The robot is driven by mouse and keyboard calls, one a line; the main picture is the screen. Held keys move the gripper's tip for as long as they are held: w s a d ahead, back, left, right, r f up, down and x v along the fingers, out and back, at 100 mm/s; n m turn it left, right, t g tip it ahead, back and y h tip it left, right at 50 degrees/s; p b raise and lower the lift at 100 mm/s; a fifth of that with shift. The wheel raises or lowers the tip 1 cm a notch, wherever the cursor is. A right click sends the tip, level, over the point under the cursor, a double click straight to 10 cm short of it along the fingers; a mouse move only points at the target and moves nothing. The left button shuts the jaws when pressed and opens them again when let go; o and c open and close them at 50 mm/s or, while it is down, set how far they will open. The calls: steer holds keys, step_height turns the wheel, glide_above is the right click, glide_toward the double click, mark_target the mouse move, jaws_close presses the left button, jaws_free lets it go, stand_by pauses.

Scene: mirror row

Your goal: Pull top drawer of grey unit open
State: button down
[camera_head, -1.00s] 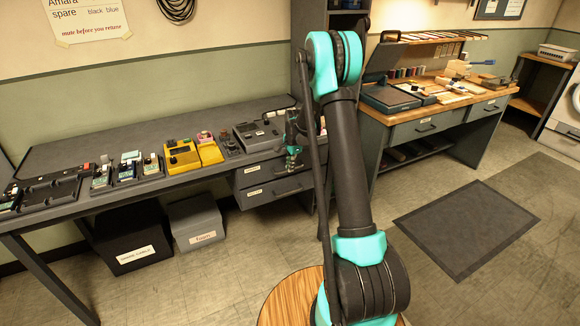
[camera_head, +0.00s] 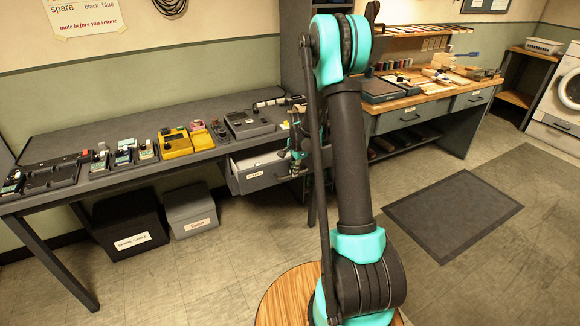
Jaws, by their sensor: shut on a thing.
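The grey drawer unit sits under the right end of the long grey desk. Its top drawer (camera_head: 252,177) stands open, pulled out toward me, with its labelled front and pale interior showing. My gripper (camera_head: 297,160) is at the right part of this drawer's front, shut on the drawer's handle. The handle is mostly hidden by the gripper, and my arm covers the unit's right side. The lower drawer is largely hidden beneath the open one.
A black box (camera_head: 128,222) and a grey box (camera_head: 191,209) stand on the floor beneath. The floor around the dark mat (camera_head: 453,214) is clear.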

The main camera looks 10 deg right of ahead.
steer(key=s+d, duration=0.2)
steer(key=s, duration=0.5)
steer(key=shift+s+d, duration=0.25)
steer(key=c, duration=1.9)
jaws_free()
steer(key=r, duration=0.4)
steer(key=s+r, duration=0.1)
steer(key=r, duration=0.3)
steer(key=s+r, duration=0.1)
steer(key=r, duration=0.2)
steer(key=shift+d+r, duration=0.35)
steer(key=shift+r, duration=0.05)
steer(key=s+n, duration=0.4)
steer(key=s, duration=0.4)
steer(key=s+a+f+n+t, duration=0.1)
steer(key=s+n, duration=0.4)
steer(key=s, duration=0.4)
steer(key=s+n+t, duration=0.1)
steer(key=s+n, duration=0.4)
steer(key=s, duration=0.3)
steer(key=shift+s+a+f+h, duration=0.15)
steer(key=shift+s+f+h, duration=0.05)
steer(key=shift+s+h, duration=0.2)
